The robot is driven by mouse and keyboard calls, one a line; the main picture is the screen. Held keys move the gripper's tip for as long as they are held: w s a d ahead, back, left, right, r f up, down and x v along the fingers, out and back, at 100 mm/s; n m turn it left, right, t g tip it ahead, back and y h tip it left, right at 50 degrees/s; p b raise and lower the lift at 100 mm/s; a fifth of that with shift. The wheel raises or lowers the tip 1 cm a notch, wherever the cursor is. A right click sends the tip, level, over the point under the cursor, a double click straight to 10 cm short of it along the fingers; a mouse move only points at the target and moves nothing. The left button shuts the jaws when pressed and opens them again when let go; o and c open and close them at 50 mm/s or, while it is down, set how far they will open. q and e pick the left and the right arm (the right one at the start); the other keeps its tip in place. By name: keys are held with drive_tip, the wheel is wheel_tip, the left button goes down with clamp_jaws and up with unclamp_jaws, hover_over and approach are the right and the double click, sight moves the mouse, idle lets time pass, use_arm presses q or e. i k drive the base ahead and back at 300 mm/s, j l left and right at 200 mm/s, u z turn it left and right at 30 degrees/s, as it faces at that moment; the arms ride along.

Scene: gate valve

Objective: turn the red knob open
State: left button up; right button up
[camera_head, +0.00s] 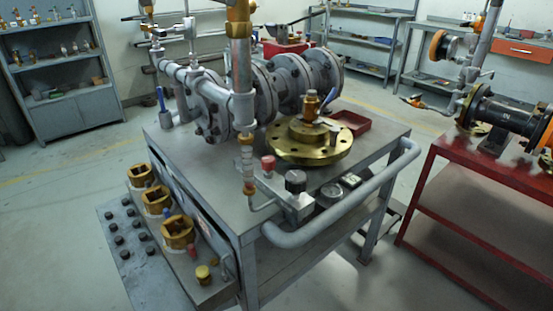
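A small red knob (268,163) stands upright near the front of the grey cart's top, just right of a vertical pipe. It is close to a black knob (296,181) on a small metal block (291,203). The turn position of the red knob cannot be told at this size. Neither of my grippers is in view.
The grey cart (185,150) carries flanged pipework (265,90) and a brass flange (310,150). A curved handrail (345,211) runs along its front right. A red table (480,200) stands right, shelves (55,75) back left. Floor between cart and red table is partly open.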

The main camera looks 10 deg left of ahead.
sight(268, 162)
drive_tip(key=k+l, duration=0.2)
drive_tip(key=l, duration=0.15)
drive_tip(key=k+l, duration=0.15)
drive_tip(key=l, duration=0.15)
drive_tip(key=k+l, duration=0.2)
drive_tip(key=l, duration=0.15)
